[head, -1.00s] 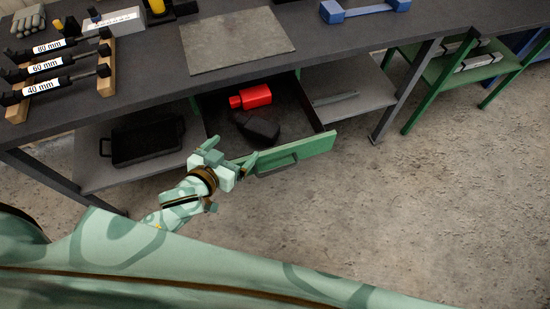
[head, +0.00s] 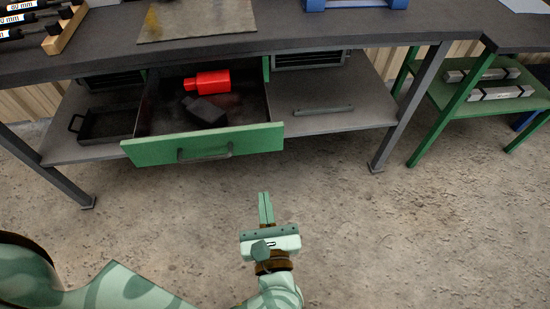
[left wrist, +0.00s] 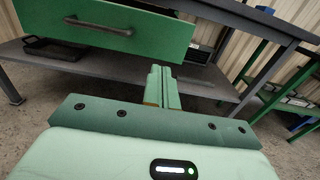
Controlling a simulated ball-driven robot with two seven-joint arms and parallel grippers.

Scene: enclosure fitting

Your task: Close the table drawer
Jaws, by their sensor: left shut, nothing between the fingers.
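The table drawer (head: 203,145) has a green front and stands pulled out under the dark workbench in the head view. A dark bar handle (head: 205,153) is on its front. Inside lie a red object (head: 207,82) and a dark block (head: 205,109). My left gripper (head: 265,196) is shut and empty, in front of the drawer and a little to its right, apart from it. In the left wrist view the drawer front (left wrist: 110,22) and its handle (left wrist: 100,26) are at upper left, and the closed fingers (left wrist: 162,88) point toward the bench. My right gripper is not in view.
The dark workbench (head: 250,33) spans the top, with a metal leg (head: 409,110) at right. A lower shelf (head: 335,108) holds a black tray (head: 107,125) at left. A green side stand (head: 470,95) is at right. The floor in front is clear.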

